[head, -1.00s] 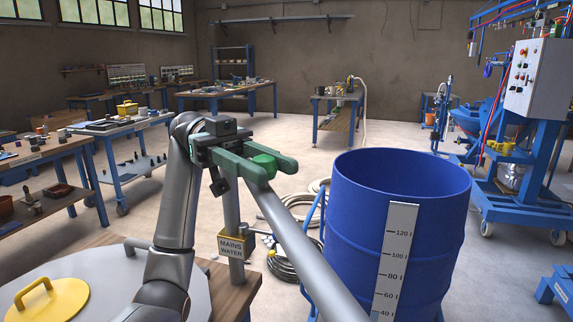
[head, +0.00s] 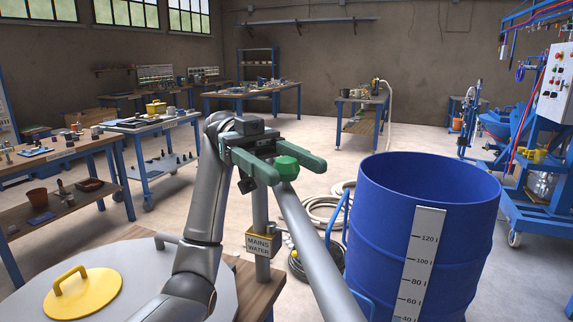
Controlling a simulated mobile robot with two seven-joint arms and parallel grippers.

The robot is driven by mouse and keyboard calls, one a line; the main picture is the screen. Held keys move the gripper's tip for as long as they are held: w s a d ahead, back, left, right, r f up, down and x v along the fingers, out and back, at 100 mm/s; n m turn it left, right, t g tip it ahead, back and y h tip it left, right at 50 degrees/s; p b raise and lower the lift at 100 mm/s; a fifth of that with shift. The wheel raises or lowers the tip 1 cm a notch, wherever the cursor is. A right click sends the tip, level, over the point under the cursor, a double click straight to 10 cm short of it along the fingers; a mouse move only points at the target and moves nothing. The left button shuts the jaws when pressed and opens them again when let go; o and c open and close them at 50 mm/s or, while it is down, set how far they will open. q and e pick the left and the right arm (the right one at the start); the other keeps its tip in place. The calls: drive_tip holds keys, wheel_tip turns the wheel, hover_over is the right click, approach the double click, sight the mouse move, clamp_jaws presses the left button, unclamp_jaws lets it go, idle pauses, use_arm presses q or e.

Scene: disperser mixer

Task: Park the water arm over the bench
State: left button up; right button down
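The water arm (head: 316,250) is a long grey pipe. It runs from near my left gripper down toward the bottom of the head view, just left of the blue drum. A green knob (head: 287,168) sits at its far end. My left gripper (head: 296,173) has green fingers on either side of this knob and appears closed on it. A grey post (head: 261,212) with a "MAINS WATER" sign (head: 262,243) stands behind. The bench (head: 252,284) has a wooden top at lower left, partly hidden by my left arm. My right gripper is out of view.
The open blue drum (head: 385,250) with a litre scale (head: 420,265) stands close on the right. A grey round lid (head: 140,265) and a yellow handled disc (head: 82,295) lie at lower left. Coiled hoses (head: 322,212) lie on the floor behind.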

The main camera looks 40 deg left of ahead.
use_arm(q)
drive_tip(key=shift+v, duration=3.75)
